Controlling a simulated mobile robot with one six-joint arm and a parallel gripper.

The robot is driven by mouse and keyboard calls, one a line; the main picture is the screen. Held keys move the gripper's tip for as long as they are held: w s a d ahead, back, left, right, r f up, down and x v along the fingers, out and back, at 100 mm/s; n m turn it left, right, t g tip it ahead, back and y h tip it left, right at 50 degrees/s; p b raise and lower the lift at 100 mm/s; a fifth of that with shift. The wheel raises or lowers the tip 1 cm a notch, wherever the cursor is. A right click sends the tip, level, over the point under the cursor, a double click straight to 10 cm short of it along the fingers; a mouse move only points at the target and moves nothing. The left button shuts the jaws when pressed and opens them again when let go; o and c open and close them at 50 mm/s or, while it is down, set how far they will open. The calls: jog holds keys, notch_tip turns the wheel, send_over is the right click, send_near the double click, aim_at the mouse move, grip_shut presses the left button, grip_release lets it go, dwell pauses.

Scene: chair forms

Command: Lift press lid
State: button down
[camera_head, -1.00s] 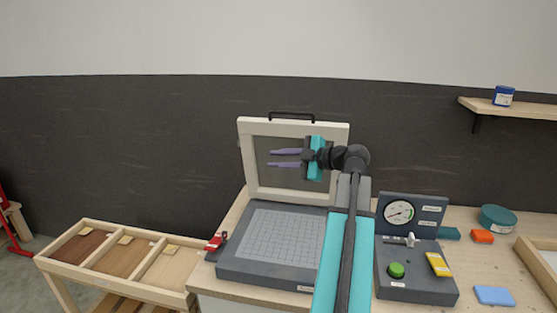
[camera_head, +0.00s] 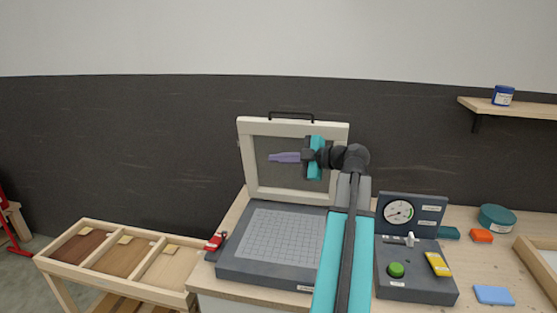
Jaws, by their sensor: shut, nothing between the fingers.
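The press lid (camera_head: 253,190) is a cream frame with a dark panel, standing raised and nearly upright at the back of the press. Its black handle (camera_head: 292,114) is on the top edge. The dark grey press base (camera_head: 250,272) lies below with a pale gridded bed (camera_head: 275,236) uncovered. My gripper (camera_head: 271,157) is in front of the lid's panel, pointing left, with its purple fingers together and nothing between them. It is below the handle and apart from it. My arm hides the right part of the base and some of the lid's right side.
A control box (camera_head: 415,284) with a gauge (camera_head: 398,212) and green button stands right of the press. A red clamp (camera_head: 215,242) is at the base's left edge. A wooden sample tray (camera_head: 120,262) is at left. A teal tin (camera_head: 497,217) and blue block (camera_head: 494,295) lie at right.

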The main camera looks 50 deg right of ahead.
dwell(0.5)
jog(key=c, duration=1.8)
grip_release()
jog(key=b+v, duration=0.4)
jog(key=v, duration=1)
jog(key=shift+b, duration=0.4)
